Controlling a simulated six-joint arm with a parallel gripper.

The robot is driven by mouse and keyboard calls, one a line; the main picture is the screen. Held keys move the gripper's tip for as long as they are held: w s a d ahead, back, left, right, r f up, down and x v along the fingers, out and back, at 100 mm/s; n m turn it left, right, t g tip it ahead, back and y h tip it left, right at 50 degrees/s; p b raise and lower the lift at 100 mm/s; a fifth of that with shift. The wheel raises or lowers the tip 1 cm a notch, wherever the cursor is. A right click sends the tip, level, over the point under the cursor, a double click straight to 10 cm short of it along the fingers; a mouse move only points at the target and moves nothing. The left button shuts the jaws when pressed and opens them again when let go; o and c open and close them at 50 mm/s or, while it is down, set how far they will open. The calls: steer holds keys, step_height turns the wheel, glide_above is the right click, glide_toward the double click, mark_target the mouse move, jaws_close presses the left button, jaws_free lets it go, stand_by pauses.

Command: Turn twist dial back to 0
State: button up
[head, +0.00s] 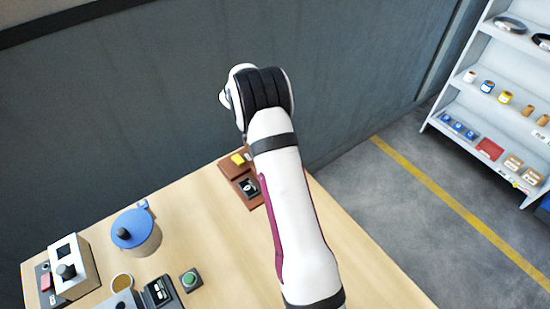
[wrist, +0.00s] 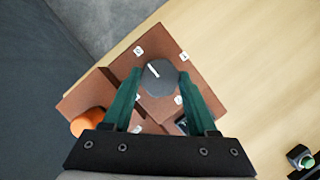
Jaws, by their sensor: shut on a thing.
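In the wrist view, a dark grey twist dial (wrist: 160,84) with a white pointer line sits on a reddish-brown panel (wrist: 206,96). The pointer line points up and slightly left, between two small white labels at the upper left and upper right. More white labels sit around the dial; their marks are too small to read surely. My gripper (wrist: 155,80) has green fingers on either side of the dial, shut on it. In the head view, part of the brown panel (head: 232,170) shows beside my arm; the gripper and dial are hidden there.
An orange knob (wrist: 86,122) stands at the panel's left in the wrist view. A green button (head: 190,280), a blue-lidded pot (head: 130,228) and a boxy device with a black knob (head: 72,265) stand on the wooden table (head: 205,215). A grey wall (head: 150,100) rises behind the table.

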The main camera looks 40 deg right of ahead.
stand_by(0.3)
steer(key=o, duration=1.4)
steer(key=shift+c, duration=0.2)
steer(key=v, duration=1.5)
steer(key=shift+w+a+r, duration=0.15)
steer(key=shift+w+r, duration=0.05)
steer(key=shift+r, duration=0.15)
